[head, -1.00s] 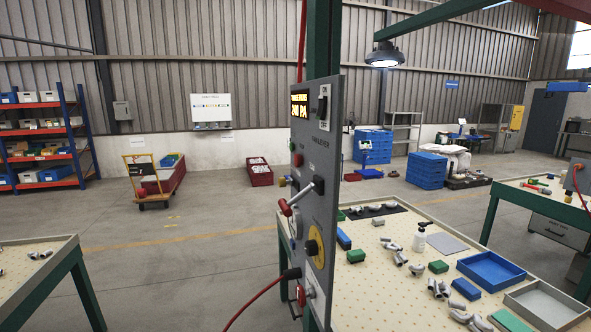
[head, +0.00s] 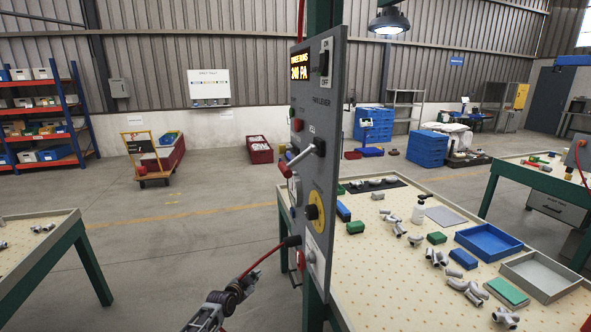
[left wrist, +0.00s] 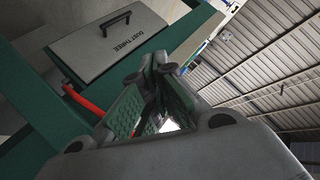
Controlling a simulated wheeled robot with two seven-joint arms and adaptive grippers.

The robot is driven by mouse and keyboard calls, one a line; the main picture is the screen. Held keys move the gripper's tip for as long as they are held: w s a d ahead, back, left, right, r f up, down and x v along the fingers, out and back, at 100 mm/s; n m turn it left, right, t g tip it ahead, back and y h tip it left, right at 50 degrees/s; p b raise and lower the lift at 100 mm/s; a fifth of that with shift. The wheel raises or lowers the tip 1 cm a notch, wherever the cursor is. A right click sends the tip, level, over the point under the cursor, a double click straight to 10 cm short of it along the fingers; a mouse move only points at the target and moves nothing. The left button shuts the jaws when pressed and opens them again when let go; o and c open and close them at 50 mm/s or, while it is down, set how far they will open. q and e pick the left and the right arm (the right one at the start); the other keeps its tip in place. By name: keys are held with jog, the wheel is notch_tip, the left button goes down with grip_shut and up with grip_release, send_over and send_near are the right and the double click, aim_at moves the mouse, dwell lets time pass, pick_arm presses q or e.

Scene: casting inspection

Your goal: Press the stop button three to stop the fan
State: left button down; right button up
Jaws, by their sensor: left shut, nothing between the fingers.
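A grey control panel (head: 322,150) on a green post is seen at a steep angle in the head view. It has a lit yellow display (head: 301,67), a black on/off switch (head: 325,62), a lever with a red grip (head: 286,169), and a black knob on a yellow disc (head: 313,212). A small red button (head: 297,125) sits on its left side. I cannot read which control is stop button three. My left gripper (head: 243,279) is shut and empty, low and left of the panel, apart from it. Its fingers (left wrist: 158,72) meet in the left wrist view. My right gripper is not visible.
A red cable (head: 262,262) runs from a plug low on the panel down near my left gripper. A pegboard table (head: 385,260) with castings and trays stands right of the panel. In the left wrist view, a grey lidded box (left wrist: 110,45) sits close by.

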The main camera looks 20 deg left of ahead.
pick_arm(q)
jog(key=w+r+m+t+h+b, duration=0.1)
jog(key=w+r+m+t+b, duration=0.15)
jog(key=r, duration=1.35)
jog(key=w+r+m+t+h+b, duration=0.1)
jog(key=w+r+m+t+b, duration=0.2)
jog(key=r, duration=1.3)
jog(key=s+d+r+m+t+h+b, duration=0.1)
jog(key=s+r+m+h, duration=0.1)
jog(key=r, duration=0.7)
jog(key=s+d+r+m+t+h+b, duration=0.1)
jog(key=s+d+r+m+h, duration=0.1)
jog(key=r, duration=0.8)
jog(key=s+d+r+m+t+h+b, duration=0.1)
jog(key=s+d+r+m+h, duration=0.1)
jog(key=s+r, duration=0.3)
notch_tip(320, 180, up, 4)
jog(key=shift+s+r+m+t+h, duration=0.25)
jog(key=shift+s+m+t+h, duration=0.15)
jog(key=shift+m, duration=0.45)
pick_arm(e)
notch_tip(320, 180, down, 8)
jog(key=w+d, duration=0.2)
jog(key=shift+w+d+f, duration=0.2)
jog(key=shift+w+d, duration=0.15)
pick_arm(q)
jog(key=shift+w, duration=0.15)
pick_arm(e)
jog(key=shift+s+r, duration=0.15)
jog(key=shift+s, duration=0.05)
